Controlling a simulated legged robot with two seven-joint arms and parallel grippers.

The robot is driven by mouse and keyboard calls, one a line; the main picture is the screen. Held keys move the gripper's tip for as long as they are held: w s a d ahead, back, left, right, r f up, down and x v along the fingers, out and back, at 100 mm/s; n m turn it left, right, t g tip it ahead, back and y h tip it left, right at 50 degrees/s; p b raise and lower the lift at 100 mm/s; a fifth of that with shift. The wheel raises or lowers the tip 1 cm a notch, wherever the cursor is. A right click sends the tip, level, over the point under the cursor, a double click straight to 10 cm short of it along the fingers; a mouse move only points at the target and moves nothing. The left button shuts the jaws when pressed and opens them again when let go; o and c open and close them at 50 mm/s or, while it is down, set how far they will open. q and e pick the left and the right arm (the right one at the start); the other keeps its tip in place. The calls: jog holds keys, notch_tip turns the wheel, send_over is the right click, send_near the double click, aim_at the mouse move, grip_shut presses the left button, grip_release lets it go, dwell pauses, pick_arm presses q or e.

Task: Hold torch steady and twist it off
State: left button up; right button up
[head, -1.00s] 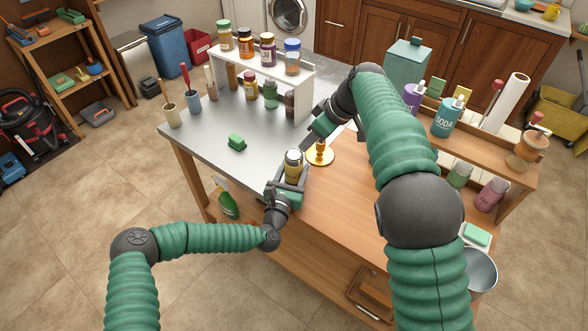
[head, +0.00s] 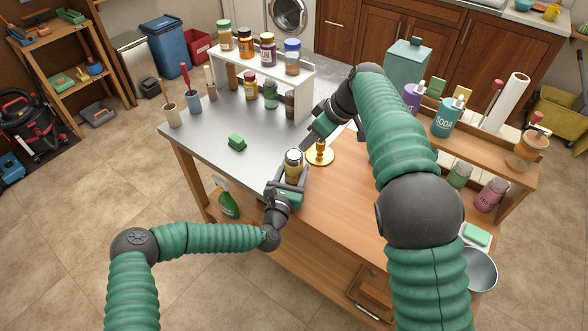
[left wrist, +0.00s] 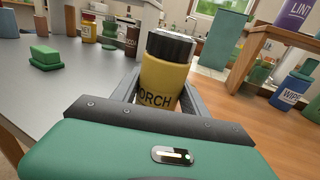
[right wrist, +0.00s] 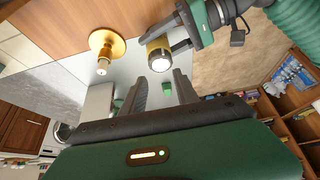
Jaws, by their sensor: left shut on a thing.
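The torch (head: 293,168) is a yellow cylinder with a dark and silver head, standing roughly upright near the table's front edge. My left gripper (head: 292,178) is shut around its body, as the left wrist view also shows with the lettered torch (left wrist: 160,85) between the fingers. My right gripper (head: 308,146) is above and to the right of the torch. In the right wrist view its fingers (right wrist: 160,82) are apart with nothing between them. The torch's round lens end (right wrist: 160,60) faces that camera, beyond the fingertips and apart from them.
A brass stand (head: 319,153) is just right of the torch, close to my right gripper. A green sponge-like block (head: 237,142) lies to the left. A white shelf (head: 262,68) with several jars stands behind.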

aim_at(294, 157)
jog(key=shift+o, duration=0.3)
jog(key=shift+o, duration=1.3)
jog(key=shift+d+f, duration=0.1)
jog(key=shift+f, duration=0.15)
jog(key=o, duration=0.4)
notch_tip(294, 157, down, 8)
jog(key=s+m+g+y, duration=0.1)
jog(key=m+y, duration=0.3)
jog(key=m, duration=0.6)
jog(key=shift+s+d+r+m, duration=0.25)
jog(key=shift+s+d+m, duration=0.05)
jog(key=shift+s+d, duration=0.15)
jog(key=w+a+m+t+y, duration=0.3)
jog(key=a+m, duration=0.1)
jog(key=m, duration=0.8)
jog(key=w+a+f+m+t+y, duration=0.1)
jog(key=w+a+m+t+y, duration=0.2)
jog(key=m, duration=0.9)
jog(key=shift+w+a+f+m+t+y, duration=0.3)
jog(key=shift+w+a+t, duration=0.1)
jog(key=shift+a+t, duration=0.2)
